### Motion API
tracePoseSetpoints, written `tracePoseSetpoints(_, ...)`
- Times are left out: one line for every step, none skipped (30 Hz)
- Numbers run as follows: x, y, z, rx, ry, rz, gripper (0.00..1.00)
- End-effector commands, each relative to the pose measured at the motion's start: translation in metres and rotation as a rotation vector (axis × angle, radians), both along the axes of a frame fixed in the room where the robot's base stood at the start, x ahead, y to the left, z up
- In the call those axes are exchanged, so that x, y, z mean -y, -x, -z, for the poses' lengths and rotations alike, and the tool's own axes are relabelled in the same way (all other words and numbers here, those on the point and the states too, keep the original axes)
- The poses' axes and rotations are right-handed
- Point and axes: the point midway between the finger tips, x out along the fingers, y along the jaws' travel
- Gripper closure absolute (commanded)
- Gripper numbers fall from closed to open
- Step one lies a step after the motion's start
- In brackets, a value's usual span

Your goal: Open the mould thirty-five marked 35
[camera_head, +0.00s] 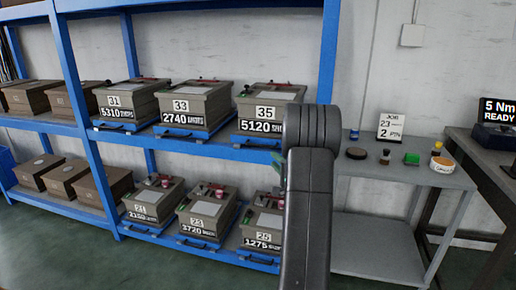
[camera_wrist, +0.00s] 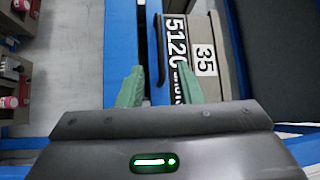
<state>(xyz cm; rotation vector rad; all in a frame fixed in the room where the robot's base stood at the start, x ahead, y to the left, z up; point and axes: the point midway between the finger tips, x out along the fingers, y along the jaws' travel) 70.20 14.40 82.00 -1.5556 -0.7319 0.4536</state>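The mould marked 35 (camera_head: 262,112), a grey-brown box also labelled 5120, sits on a blue tray at the right end of the upper shelf. My arm hides its right part. In the wrist view the mould (camera_wrist: 206,30) appears turned sideways, with its 35 and 5120 labels facing me. A dark bar handle (camera_wrist: 158,42) runs along the blue tray front. My gripper (camera_wrist: 159,88) has two green fingers spread apart, with the handle's end between them in the picture. I cannot tell whether they touch it. In the head view my arm mostly hides the gripper.
Moulds 33 (camera_head: 186,107) and 31 (camera_head: 126,102) stand left of it on the same shelf. Several moulds, including 25 (camera_head: 265,225), stand on the lower shelf. A blue rack post (camera_head: 328,50) rises at the right. A grey side table (camera_head: 400,173) holds small items and a job card.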

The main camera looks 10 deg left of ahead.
Motion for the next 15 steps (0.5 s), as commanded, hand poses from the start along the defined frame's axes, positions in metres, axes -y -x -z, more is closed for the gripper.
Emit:
tracePoseSetpoints(-0.008,-0.006,-0.001,0.002,0.0,-0.003,0.67)
tracePoseSetpoints(-0.012,-0.01,-0.001,0.002,0.001,-0.003,0.67)
tracePoseSetpoints(-0.018,-0.016,-0.002,0.003,0.001,-0.003,0.67)
tracePoseSetpoints(-0.022,-0.021,-0.003,0.002,0.001,-0.003,0.67)
tracePoseSetpoints(-0.026,-0.026,-0.004,0.002,0.0,-0.002,0.67)
tracePoseSetpoints(-0.032,-0.032,-0.005,0.002,0.001,-0.001,0.67)
tracePoseSetpoints(-0.037,-0.037,-0.006,0.004,0.001,-0.002,0.67)
tracePoseSetpoints(-0.042,-0.042,-0.006,0.003,0.002,-0.002,0.67)
tracePoseSetpoints(-0.047,-0.048,-0.008,0.002,0.001,-0.002,0.67)
tracePoseSetpoints(-0.051,-0.053,-0.009,0.002,0.001,-0.001,0.67)
tracePoseSetpoints(-0.055,-0.057,-0.009,0.001,0.002,-0.001,0.67)
tracePoseSetpoints(-0.06,-0.062,-0.011,0.003,0.002,-0.001,0.67)
tracePoseSetpoints(-0.063,-0.065,-0.011,0.002,0.002,-0.001,0.67)
tracePoseSetpoints(-0.066,-0.069,-0.012,0.002,0.002,0.0,0.67)
tracePoseSetpoints(-0.07,-0.073,-0.012,0.001,0.002,0.0,0.67)
